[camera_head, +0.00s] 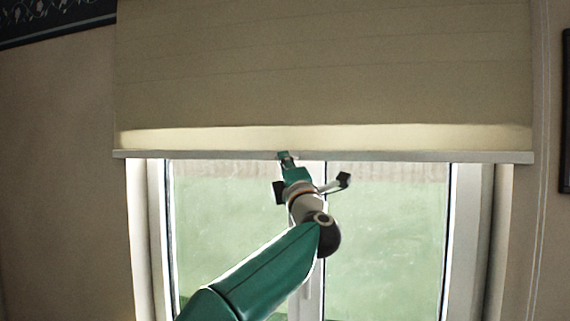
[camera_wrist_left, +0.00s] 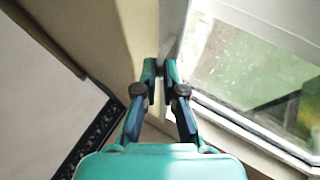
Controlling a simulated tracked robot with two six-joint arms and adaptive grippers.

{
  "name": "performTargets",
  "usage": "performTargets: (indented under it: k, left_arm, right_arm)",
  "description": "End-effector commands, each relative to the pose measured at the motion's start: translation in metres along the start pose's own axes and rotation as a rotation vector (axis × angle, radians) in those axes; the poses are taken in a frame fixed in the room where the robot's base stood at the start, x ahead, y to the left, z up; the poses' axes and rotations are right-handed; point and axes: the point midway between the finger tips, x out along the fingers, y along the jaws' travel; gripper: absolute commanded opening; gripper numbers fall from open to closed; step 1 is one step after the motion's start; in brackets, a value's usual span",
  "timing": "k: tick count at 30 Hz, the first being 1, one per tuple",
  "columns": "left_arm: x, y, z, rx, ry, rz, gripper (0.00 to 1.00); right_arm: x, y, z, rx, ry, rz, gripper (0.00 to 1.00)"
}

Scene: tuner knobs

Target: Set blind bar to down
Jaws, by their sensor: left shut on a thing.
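The blind bar (camera_head: 420,156) is a pale, level strip along the lower edge of the beige roller blind (camera_head: 330,70). It hangs across the upper part of the window. My left gripper (camera_head: 285,156) reaches up from below and is shut on the bar near its middle. In the left wrist view the gripper's fingertips (camera_wrist_left: 159,68) close together on the bar (camera_wrist_left: 172,35), which runs away from the camera between blind and window. The fingers hide the gripped part of the bar. My right gripper is in neither view.
The window (camera_head: 390,230) with a white frame and a central upright stands behind my arm. A dark-edged frame (camera_head: 566,110) hangs on the wall at the right. A thin cord (camera_head: 540,220) runs down right of the window. The space below the bar is otherwise clear.

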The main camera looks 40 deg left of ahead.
Motion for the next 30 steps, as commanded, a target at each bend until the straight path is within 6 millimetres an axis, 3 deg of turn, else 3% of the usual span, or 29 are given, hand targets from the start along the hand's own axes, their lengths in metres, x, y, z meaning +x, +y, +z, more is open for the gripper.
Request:
performTargets:
  k: [5, 11, 30]
  left_arm:
    - [-0.005, -0.009, -0.001, 0.001, -0.001, -0.002, 0.00]
    - [-0.020, -0.037, -0.007, 0.001, -0.001, -0.002, 0.00]
    - [-0.105, -0.198, -0.043, 0.002, -0.002, -0.002, 0.00]
  right_arm:
    - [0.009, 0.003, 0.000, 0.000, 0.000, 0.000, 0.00]
    - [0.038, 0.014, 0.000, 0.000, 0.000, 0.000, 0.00]
    - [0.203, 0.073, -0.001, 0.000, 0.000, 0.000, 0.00]
